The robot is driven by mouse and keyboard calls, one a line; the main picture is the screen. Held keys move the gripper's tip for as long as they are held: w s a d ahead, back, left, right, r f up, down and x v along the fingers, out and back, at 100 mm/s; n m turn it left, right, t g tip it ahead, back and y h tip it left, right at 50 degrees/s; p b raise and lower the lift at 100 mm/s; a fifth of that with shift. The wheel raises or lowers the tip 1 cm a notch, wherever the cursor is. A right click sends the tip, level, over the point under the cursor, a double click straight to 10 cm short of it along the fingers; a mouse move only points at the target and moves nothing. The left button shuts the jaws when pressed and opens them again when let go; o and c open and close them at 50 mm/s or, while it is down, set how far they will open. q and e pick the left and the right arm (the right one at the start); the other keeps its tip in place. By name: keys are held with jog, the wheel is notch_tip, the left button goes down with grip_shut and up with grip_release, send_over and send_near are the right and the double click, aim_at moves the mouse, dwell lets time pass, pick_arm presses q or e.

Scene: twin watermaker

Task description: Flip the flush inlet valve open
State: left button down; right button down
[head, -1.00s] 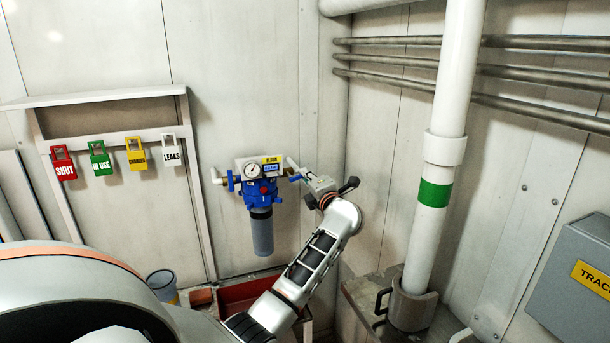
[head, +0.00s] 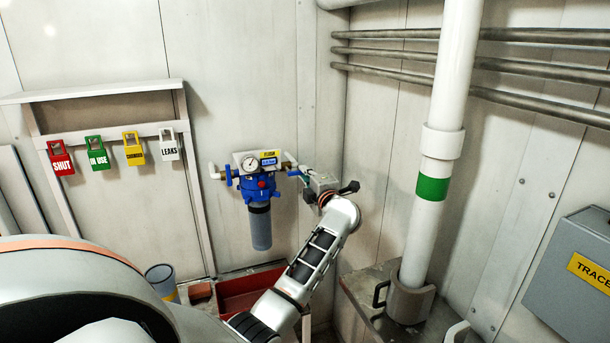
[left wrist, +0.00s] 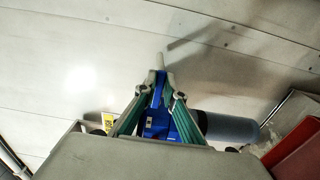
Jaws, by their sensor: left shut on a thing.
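The filter unit (head: 257,188) with a blue head, round gauge and grey bowl hangs on the back wall in the head view. Its right-hand valve has a blue handle (head: 294,173) beside a white pipe stub (head: 289,160). My left gripper (head: 306,180) reaches in from the lower right of the unit. In the left wrist view, its two fingers (left wrist: 164,76) close on the blue handle (left wrist: 158,92), with the white pipe end just beyond. The grey bowl (left wrist: 228,127) lies to the right there. The fingers hide part of the handle. My right gripper is out of view.
Red, green, yellow and white tags (head: 168,147) hang on a rack at left. A red bin (head: 240,292) and grey cup (head: 161,281) stand below. A thick white pipe (head: 445,100) and grey box (head: 575,262) are at right. Wall space right of the gripper is clear.

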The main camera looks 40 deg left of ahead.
pick_arm(q)
jog(key=c, duration=2.4)
grip_release()
jog(key=shift+f, duration=0.1)
jog(key=v, duration=1.2)
